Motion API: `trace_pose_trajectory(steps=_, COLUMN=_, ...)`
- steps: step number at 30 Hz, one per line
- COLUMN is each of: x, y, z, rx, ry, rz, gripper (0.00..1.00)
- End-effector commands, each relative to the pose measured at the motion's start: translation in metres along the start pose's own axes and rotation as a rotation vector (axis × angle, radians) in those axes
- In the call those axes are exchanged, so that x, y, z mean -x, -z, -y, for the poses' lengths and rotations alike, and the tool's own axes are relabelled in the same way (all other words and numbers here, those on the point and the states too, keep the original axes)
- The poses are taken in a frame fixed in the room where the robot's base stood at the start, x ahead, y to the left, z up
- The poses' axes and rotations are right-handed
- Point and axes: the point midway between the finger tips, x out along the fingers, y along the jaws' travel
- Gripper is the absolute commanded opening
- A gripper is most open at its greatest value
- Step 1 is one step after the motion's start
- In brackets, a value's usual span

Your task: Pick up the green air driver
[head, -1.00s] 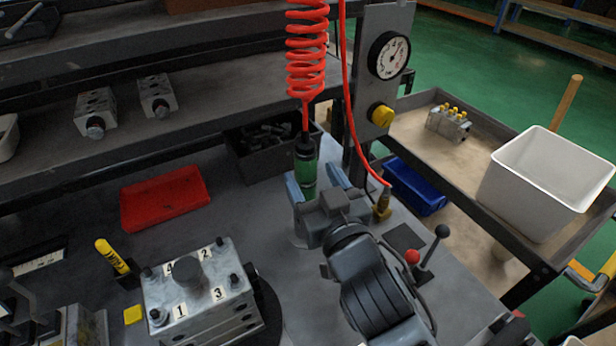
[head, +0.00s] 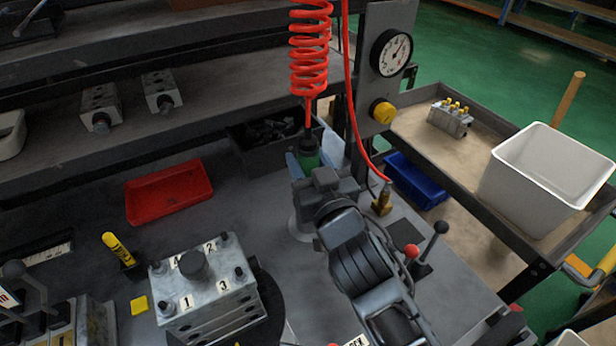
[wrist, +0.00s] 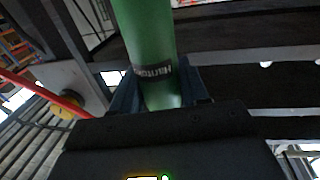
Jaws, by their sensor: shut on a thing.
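The green air driver (head: 308,157) hangs upright below the coiled red hose (head: 309,60) in the head view. Most of its body is hidden behind my gripper and wrist. My gripper (head: 306,165) is shut on it, with a blue finger showing at its left side. In the wrist view the green barrel (wrist: 146,40) with a dark printed band stands between the two dark blue fingers of my gripper (wrist: 160,88). The driver's lower tip is hidden in both views.
A valve block (head: 205,290) with numbered ports stands at the front left. A red tray (head: 168,192) lies behind it. A dark bin (head: 262,140) is close behind the driver. A gauge post (head: 385,80), blue bin (head: 415,180) and white bin (head: 545,175) are to the right.

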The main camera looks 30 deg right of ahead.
Motion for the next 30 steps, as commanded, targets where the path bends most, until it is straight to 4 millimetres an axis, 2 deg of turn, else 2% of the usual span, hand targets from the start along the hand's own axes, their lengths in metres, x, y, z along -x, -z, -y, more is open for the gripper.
trace_pose_trajectory(steps=1, x=0.0, y=0.0, z=0.0, rx=0.0, ry=0.0, rz=0.0, gripper=0.23)
trace_pose_trajectory(steps=8, x=0.0, y=0.0, z=0.0, rx=0.0, ry=0.0, rz=0.0, gripper=0.01)
trace_pose_trajectory(steps=18, x=0.0, y=0.006, z=0.0, rx=0.0, ry=0.001, rz=-0.006, gripper=0.0)
trace_pose_trajectory(steps=23, x=0.0, y=0.025, z=0.0, rx=-0.001, ry=0.001, rz=-0.009, gripper=0.0)
trace_pose_trajectory(steps=30, x=0.0, y=0.068, z=0.0, rx=-0.001, ry=0.001, rz=-0.009, gripper=0.0)
